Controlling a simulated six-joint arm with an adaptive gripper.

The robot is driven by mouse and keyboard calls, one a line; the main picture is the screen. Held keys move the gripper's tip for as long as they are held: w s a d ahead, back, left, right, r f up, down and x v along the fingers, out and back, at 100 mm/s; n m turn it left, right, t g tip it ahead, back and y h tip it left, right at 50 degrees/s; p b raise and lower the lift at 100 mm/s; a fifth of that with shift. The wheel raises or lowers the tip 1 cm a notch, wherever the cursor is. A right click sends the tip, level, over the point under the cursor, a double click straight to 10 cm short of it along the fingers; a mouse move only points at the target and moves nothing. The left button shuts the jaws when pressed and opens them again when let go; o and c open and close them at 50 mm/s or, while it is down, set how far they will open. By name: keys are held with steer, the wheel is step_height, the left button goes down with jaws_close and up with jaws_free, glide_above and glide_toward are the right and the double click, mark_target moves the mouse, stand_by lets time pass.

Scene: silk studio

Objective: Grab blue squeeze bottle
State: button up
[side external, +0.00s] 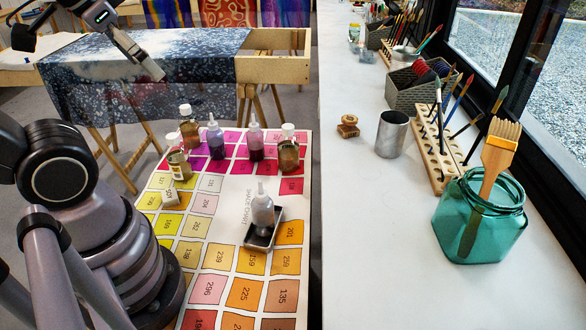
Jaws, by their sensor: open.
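Three squeeze bottles with pale nozzles stand on the colour chart (243,185). The back left squeeze bottle (215,141) holds dark, bluish-purple liquid. The squeeze bottle to its right (256,145) holds dark purple liquid. The front squeeze bottle (263,212) looks greyish and stands upright in a small dark tray (251,238). I cannot tell for certain which one is the blue one. My gripper (152,68) is at the upper left, in the air above and apart from all the bottles. It is open, with nothing visible in it.
Capped glass bottles (289,150) (188,126) (178,160) stand close beside the back squeeze bottles. A small white block (170,197) lies at the chart's left. The right-hand counter (365,220) holds a metal cup (391,135) and teal jar (480,222). A fabric-covered frame (150,75) stands behind.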

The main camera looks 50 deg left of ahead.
mark_target(220, 141)
steer(key=w+a+f+m+g+y, duration=0.7)
steer(key=w+a+f+g+y, duration=0.4)
steer(key=w+f, duration=0.5)
steer(key=w+a+f+m+t+y, duration=0.1)
steer(key=w+f+m+y, duration=0.1)
steer(key=f, duration=0.4)
steer(key=w+a+f+m+t+y, duration=0.2)
steer(key=f+m, duration=0.3)
steer(key=f, duration=0.2)
steer(key=w+a+f+m+t+y, duration=0.1)
steer(key=w+f+m+t+y, duration=0.1)
steer(key=f, duration=0.5)
steer(key=shift+w+a+m+y, duration=0.15)
steer(key=shift+m+y, duration=0.35)
steer(key=shift+m, duration=0.4)
steer(key=a, duration=0.8)
steer(key=shift+f, duration=0.1)
steer(key=a, duration=0.5)
steer(key=shift+a+f, duration=0.2)
steer(key=shift+a, duration=0.15)
steer(key=c, duration=1.3)
